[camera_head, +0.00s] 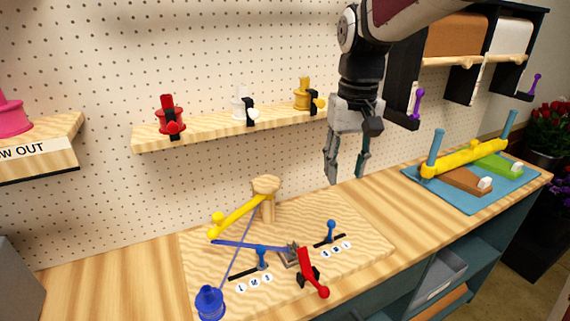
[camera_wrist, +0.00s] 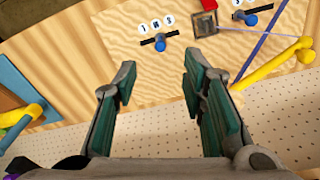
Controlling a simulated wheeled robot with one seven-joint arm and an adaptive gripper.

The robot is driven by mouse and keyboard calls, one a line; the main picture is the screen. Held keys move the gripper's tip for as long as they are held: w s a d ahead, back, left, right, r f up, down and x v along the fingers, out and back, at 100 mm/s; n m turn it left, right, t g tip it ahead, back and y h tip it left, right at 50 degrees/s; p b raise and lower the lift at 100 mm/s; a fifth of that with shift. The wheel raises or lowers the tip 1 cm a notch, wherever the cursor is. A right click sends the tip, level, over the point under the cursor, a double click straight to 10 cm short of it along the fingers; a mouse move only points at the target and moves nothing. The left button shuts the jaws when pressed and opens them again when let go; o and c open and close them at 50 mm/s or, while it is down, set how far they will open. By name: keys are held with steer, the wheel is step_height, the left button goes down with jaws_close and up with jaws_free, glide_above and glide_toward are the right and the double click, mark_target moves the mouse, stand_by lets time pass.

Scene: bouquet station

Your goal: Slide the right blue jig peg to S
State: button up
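The right blue jig peg (camera_head: 330,231) stands upright in a short black slot on the wooden jig board (camera_head: 365,243), near the slot's middle. In the wrist view the same peg (camera_wrist: 160,43) lies ahead of the fingertips, beside three round letter marks. The mark at that row's right end (camera_wrist: 168,19) looks like S; the letters are small. The left blue jig peg (camera_head: 262,257) stands near the right end of its own slot. My gripper (camera_head: 347,172) is open and empty, pointing down, above and behind the right peg. Its fingers (camera_wrist: 158,78) are apart and touch nothing.
A red-handled clamp (camera_head: 312,275), a yellow arm on a wooden post (camera_head: 238,215) and a blue spool with ribbon (camera_head: 210,302) stand on the board. A blue mat (camera_head: 455,199) with a yellow bar is at right. The ribbon shelf (camera_head: 205,130) is behind.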

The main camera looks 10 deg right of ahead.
mark_target(331, 221)
steer(key=shift+g, duration=0.3)
steer(key=w+f, duration=0.1)
steer(key=f, duration=0.4)
steer(key=w+f, duration=0.1)
steer(key=f, duration=0.4)
steer(key=w+f, duration=0.1)
steer(key=f, duration=0.5)
steer(key=shift+w, duration=0.3)
jaws_close()
